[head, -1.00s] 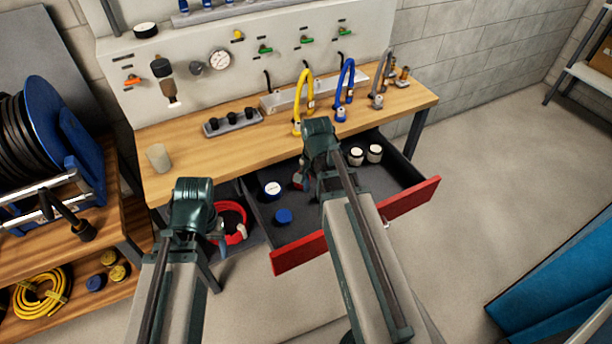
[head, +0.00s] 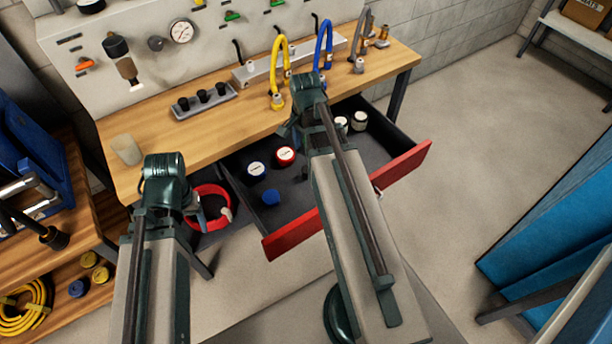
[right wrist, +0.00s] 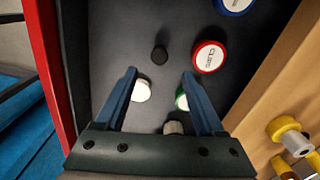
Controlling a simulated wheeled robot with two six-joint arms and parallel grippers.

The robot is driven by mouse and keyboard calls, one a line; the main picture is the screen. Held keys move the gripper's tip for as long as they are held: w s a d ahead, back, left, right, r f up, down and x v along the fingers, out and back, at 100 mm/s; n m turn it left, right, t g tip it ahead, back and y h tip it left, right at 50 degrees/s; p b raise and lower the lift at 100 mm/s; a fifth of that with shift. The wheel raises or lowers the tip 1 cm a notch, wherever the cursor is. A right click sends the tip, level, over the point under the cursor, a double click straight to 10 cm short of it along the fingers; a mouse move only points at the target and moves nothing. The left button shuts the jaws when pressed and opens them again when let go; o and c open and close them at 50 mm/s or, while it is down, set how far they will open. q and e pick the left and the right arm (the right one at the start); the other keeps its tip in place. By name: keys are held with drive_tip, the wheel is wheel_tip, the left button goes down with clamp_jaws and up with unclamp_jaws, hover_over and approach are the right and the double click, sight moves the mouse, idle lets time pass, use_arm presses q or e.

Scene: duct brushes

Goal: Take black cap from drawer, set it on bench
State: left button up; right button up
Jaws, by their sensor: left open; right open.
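The drawer (head: 345,200) with a red front stands open under the wooden bench (head: 165,145). In the right wrist view, a small black cap (right wrist: 160,54) lies on the dark drawer floor, just beyond the fingertips. My right gripper (right wrist: 159,74) is open and empty above the drawer, pointing down into it. In the head view its fingers and the cap are mostly hidden behind my right arm.
On the bench are a grey tray of black pieces (head: 204,100), a beige cup (head: 126,149) and hoses. The bench front is clear.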

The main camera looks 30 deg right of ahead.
sight(306, 169)
drive_tip(key=shift+d+f+b, duration=0.2)
drive_tip(key=shift+f+b, duration=4.65)
drive_tip(key=shift+f, duration=0.55)
drive_tip(key=shift+r, duration=0.1)
clamp_jaws()
